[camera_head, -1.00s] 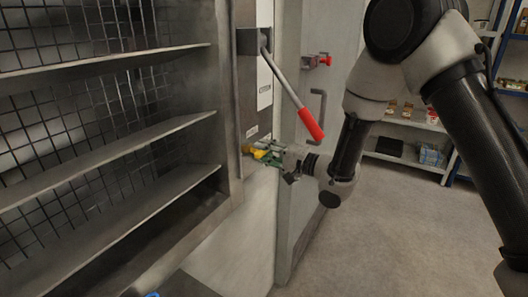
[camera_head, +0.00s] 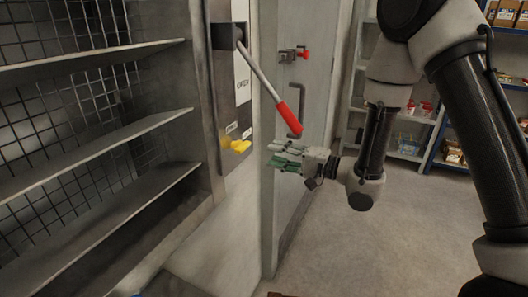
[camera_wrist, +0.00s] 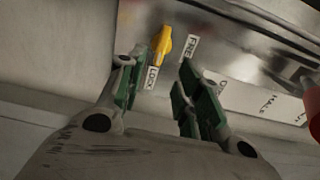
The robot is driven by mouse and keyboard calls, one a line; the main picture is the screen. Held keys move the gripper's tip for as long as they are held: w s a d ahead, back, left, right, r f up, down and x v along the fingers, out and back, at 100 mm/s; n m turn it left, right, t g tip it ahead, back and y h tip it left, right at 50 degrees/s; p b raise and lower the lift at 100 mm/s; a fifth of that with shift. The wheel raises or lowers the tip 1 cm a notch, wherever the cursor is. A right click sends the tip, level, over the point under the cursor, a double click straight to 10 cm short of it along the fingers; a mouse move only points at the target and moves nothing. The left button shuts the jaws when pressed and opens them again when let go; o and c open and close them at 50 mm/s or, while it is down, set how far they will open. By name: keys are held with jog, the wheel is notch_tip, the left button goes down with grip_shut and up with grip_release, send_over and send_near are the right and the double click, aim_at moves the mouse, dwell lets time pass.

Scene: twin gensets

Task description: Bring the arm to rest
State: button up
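My gripper (camera_head: 287,160) is in the middle of the head view, to the right of a yellow handle (camera_head: 236,146) on the switch panel and apart from it. In the wrist view its two green-padded fingers (camera_wrist: 160,95) are spread with nothing between them. The yellow handle (camera_wrist: 162,46) shows beyond the fingertips, beside labels reading LOCK and FREE. My arm is bent, with the forearm hanging down to the wrist.
A long lever with a red grip (camera_head: 288,118) slants down just above my gripper. A grey door (camera_head: 310,100) with a handle stands behind. Empty metal shelves (camera_head: 100,145) fill the left. Stocked shelving stands at the back right. The floor (camera_head: 400,220) is clear.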

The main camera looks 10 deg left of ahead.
jog(key=shift+s+d, duration=0.15)
jog(key=shift+d, duration=0.2)
